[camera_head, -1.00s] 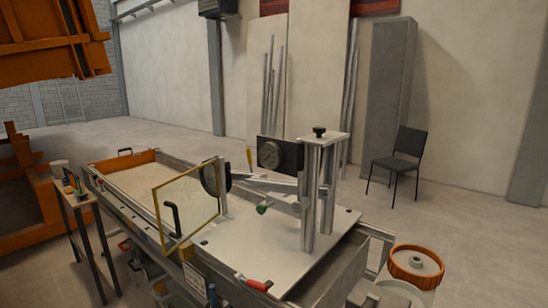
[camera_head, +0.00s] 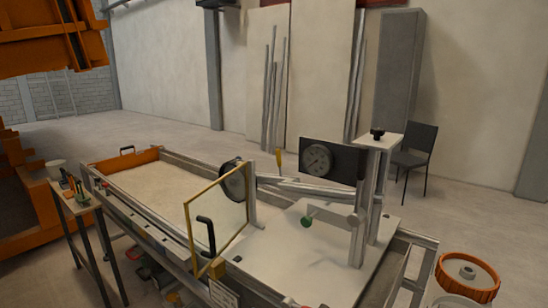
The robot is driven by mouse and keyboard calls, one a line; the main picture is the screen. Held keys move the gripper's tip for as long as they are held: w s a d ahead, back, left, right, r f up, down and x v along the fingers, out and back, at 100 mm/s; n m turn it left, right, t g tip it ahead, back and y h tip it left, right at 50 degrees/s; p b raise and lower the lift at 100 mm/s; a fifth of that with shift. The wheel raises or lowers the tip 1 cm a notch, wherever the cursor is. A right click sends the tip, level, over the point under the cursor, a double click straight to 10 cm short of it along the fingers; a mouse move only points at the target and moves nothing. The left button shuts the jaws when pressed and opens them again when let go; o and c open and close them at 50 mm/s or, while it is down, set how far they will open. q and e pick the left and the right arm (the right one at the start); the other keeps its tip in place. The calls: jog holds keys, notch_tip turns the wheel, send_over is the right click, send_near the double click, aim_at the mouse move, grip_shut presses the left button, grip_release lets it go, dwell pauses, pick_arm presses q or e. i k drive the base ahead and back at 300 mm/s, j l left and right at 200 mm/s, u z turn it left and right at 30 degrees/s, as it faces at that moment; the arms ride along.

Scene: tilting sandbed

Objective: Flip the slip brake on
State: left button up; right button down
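The sandbed (camera_head: 84,178) is a long grey metal trough with pale sand, seen in the head view. At its near end a white plate (camera_head: 345,275) carries a post frame (camera_head: 366,205), an arm bar and a dial gauge (camera_head: 319,159). A small green knob (camera_head: 306,222) hangs on the linkage below the bar. A black bent lever (camera_head: 207,232) stands by the yellow-framed clear panel (camera_head: 218,218). Neither gripper is in view.
A small side table (camera_head: 74,207) with tools and a pot (camera_head: 55,169) stands at the left. Orange machinery (camera_head: 50,45) fills the upper left. A chair (camera_head: 416,152) stands behind.

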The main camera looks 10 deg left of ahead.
aim_at(277, 152)
jog(key=i+j+z, duration=0.1)
jog(key=j, duration=0.4)
jog(key=i+j+z, duration=0.1)
jog(key=j, duration=0.45)
jog(key=i+j+z, duration=0.1)
jog(key=j, duration=0.45)
jog(key=i+j+z, duration=0.1)
jog(key=j, duration=0.45)
jog(key=i+j, duration=0.1)
jog(key=j, duration=0.6)
jog(key=i+j, duration=0.1)
jog(key=j, duration=1.3)
jog(key=i+z, duration=0.05)
jog(key=i, duration=0.05)
